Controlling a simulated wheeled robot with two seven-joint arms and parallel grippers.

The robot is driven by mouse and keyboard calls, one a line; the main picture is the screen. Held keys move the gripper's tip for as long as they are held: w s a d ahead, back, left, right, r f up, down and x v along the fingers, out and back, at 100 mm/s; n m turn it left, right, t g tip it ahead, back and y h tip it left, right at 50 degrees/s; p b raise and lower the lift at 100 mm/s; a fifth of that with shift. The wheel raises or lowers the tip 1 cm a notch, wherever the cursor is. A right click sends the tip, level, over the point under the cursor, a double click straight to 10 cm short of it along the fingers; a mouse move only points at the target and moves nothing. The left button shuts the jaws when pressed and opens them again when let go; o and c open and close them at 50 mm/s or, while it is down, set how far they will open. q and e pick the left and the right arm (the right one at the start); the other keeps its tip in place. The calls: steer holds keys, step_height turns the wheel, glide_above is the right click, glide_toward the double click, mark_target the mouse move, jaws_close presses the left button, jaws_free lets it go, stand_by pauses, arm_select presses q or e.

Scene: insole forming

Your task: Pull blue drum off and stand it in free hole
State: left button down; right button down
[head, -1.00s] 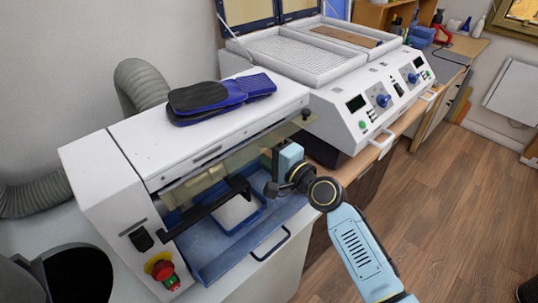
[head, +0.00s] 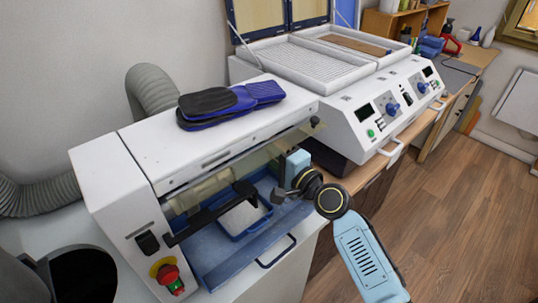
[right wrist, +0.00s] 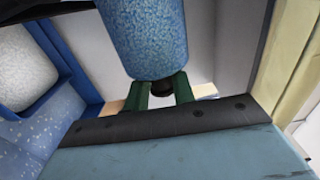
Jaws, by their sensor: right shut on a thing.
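The blue speckled drum (right wrist: 145,40) fills the top middle of the right wrist view. A short dark stub (right wrist: 161,89) at its near end sits between the two green fingers of my right gripper (right wrist: 160,95), which is shut on it. In the head view my right gripper (head: 289,178) reaches into the open front of the white machine (head: 205,150), at its right end. My left gripper is not in view. I cannot make out a free hole.
A blue tray (head: 217,222) with a white speckled piece (right wrist: 22,65) lies left of the drum. A black bar (head: 210,215) crosses the machine's opening. Blue-black insoles (head: 229,106) lie on the machine's top. A white press unit (head: 375,110) stands behind right.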

steer(key=shift+w+d, duration=0.15)
steer(key=shift+d, duration=0.05)
steer(key=shift+w+d+b, duration=0.35)
steer(key=shift+w+d, duration=0.05)
steer(key=shift+w, duration=0.05)
steer(key=shift+w+d+b, duration=1.2)
steer(key=shift+w+d, duration=0.15)
steer(key=shift+d, duration=0.1)
